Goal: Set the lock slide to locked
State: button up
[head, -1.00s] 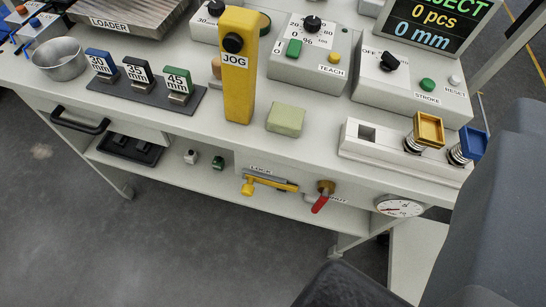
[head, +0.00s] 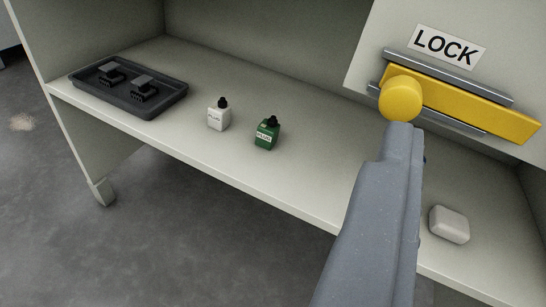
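The lock slide is a yellow bar (head: 485,110) between two grey metal rails, under a white LOCK label (head: 447,46), at the upper right. A round yellow knob (head: 400,98) sticks out at its left end. The bar's right end reaches past the rails. My gripper (head: 401,130) comes up from below as a grey shape, its tip right at the lower edge of the knob. I cannot tell whether it touches the knob. Its fingers overlap in this view, so I cannot tell whether they are open or shut.
Below is a pale shelf (head: 300,188) with a black tray (head: 128,88) holding two dark parts, a white bottle (head: 219,117), a green bottle (head: 266,134) and a light rounded block (head: 449,224). The shelf between tray and bottles is clear. Grey floor lies in front.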

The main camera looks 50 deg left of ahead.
aim_at(396, 111)
notch_tip(396, 111, down, 4)
jog(key=s+a, duration=0.1)
jog(key=s, duration=0.1)
jog(key=shift+y, duration=0.4)
jog(key=b+x, duration=0.3)
jog(key=x, duration=1)
jog(key=shift+a, duration=0.15)
